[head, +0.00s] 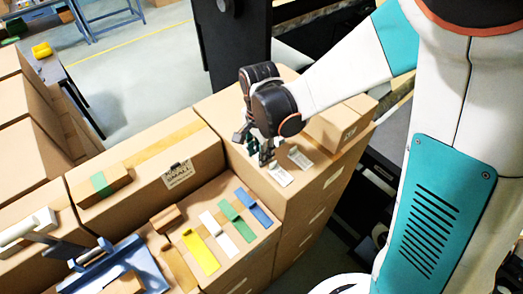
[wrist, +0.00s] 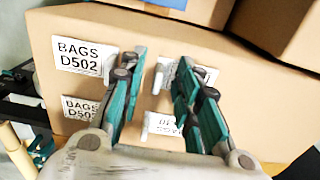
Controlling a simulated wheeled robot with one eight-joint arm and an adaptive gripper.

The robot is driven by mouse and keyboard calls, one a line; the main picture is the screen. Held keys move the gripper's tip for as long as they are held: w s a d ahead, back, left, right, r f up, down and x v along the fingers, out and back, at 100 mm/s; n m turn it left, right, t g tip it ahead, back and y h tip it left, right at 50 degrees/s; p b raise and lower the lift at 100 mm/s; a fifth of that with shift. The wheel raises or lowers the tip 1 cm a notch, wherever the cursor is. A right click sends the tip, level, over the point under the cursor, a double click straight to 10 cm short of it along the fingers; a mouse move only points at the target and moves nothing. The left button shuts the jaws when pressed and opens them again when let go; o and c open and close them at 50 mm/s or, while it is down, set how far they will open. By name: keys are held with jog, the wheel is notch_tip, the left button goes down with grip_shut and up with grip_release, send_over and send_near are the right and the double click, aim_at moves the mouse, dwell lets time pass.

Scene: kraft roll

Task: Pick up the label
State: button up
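In the wrist view, white labels are on a cardboard box. The upper left label (wrist: 80,54) reads BAGS D502, and a lower left label (wrist: 82,108) reads the same. An upper right label (wrist: 207,73) and a lower right label (wrist: 166,124) are partly hidden by my right finger. White tabs stand by the labels. My gripper (wrist: 158,68) is open, its teal fingers apart with the box face between them. In the head view, two white labels, a nearer one (head: 280,175) and a farther one (head: 299,157), lie beside my gripper (head: 259,150). I cannot tell whether the fingers touch anything.
In the head view, yellow, white, green and blue strips (head: 201,252) lie on a lower box left of my gripper. A box marked SMALL (head: 150,170) stands behind them. A small box (head: 341,122) sits right of the labels. A blue tray (head: 115,265) is at lower left.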

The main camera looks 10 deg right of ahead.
jog(key=shift+s+a+r, duration=0.1)
jog(key=shift+s+a, duration=0.1)
jog(key=shift+s, duration=0.1)
jog(key=shift+c, duration=0.8)
jog(key=shift+w+d, duration=0.1)
jog(key=shift+w, duration=0.05)
grip_shut()
jog(key=shift+r, duration=0.1)
